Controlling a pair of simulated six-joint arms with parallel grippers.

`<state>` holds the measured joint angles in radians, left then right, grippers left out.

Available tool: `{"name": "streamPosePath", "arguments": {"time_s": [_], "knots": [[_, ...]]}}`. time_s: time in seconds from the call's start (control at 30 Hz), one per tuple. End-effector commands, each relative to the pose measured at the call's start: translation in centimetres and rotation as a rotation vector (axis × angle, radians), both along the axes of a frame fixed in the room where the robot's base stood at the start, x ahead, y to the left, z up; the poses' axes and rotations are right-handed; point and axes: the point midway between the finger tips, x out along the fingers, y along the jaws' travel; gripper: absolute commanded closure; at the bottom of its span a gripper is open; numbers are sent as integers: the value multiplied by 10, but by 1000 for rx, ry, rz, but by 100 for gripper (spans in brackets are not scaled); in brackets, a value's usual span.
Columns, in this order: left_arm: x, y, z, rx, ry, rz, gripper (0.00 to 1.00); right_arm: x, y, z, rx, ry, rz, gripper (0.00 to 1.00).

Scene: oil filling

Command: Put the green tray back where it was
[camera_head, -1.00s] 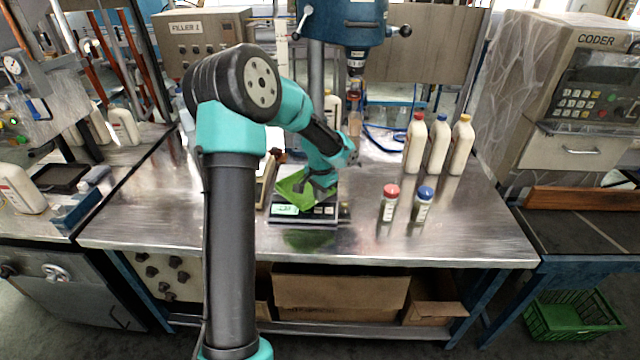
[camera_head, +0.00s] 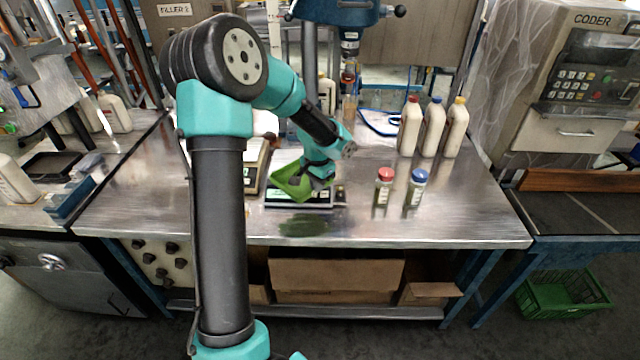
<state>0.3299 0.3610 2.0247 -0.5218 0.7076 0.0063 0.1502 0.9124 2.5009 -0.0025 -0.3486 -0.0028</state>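The green tray (camera_head: 288,184) is tilted over the left and middle part of the black scale (camera_head: 325,198), covering part of its display. My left gripper (camera_head: 318,176) reaches in from the upper left and its fingers close on the tray's right side. The tray seems to be held just above the scale, though the gap beneath it is hard to make out. My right gripper is not in view.
A second scale (camera_head: 255,172) stands to the left, partly behind my arm. Two small capped bottles, red (camera_head: 383,188) and blue (camera_head: 416,189), stand right of the black scale. Several white bottles (camera_head: 432,130) stand behind. The front of the metal table (camera_head: 440,222) is clear.

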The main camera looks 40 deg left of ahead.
Motion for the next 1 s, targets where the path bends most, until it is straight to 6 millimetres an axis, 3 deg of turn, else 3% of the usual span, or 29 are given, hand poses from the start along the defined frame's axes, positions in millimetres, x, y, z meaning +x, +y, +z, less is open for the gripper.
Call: {"name": "streamPosePath", "arguments": {"time_s": [0.17,0.27,0.5,0.73,0.9,1.0], "knots": [[18,-31,-6,-4,0,53,100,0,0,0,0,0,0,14],[34,-62,-12,-7,1,113,100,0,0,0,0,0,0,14],[67,-153,-26,-9,4,290,100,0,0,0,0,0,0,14],[82,-239,-38,-4,3,455,100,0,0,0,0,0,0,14],[84,-274,-43,-1,1,534,100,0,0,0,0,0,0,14],[84,-281,-44,-1,0,554,100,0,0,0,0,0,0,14]]}}
